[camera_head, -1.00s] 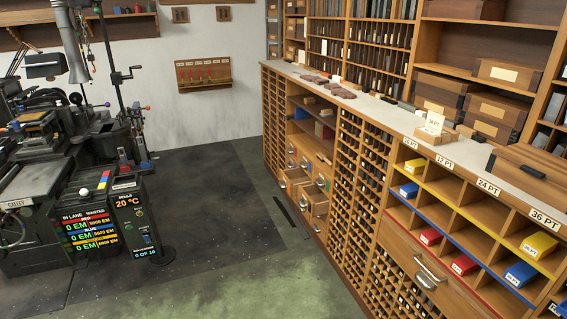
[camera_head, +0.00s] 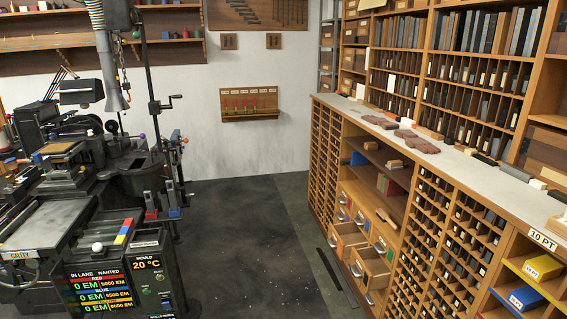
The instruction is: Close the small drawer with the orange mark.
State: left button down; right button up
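A bank of small drawers (camera_head: 362,228) with metal pulls sits low in the long wooden cabinet, right of the picture's middle. At least two drawers in its lower part stand pulled out, among them the lowest one (camera_head: 372,266), whose open top shows. Small coloured patches show on or beside the drawers, but they are too small for me to tell which drawer bears the orange mark. Neither of my grippers is in view.
The cabinet's pale counter (camera_head: 445,158) holds several brown pieces (camera_head: 408,139). A dark casting machine (camera_head: 85,200) with a display stands at the left. Dark floor (camera_head: 250,240) between it and the cabinet is clear, apart from a thin black strip (camera_head: 329,268) near the drawers.

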aim_at(343, 236)
jog(key=i, duration=1.7)
jog(key=i+z, duration=0.3)
jog(key=i, duration=0.15)
jog(key=i+j+z, duration=0.6)
jog(key=i, duration=0.2)
jog(key=i+l+z, duration=0.25)
jog(key=i, duration=0.55)
jog(key=j, duration=0.1)
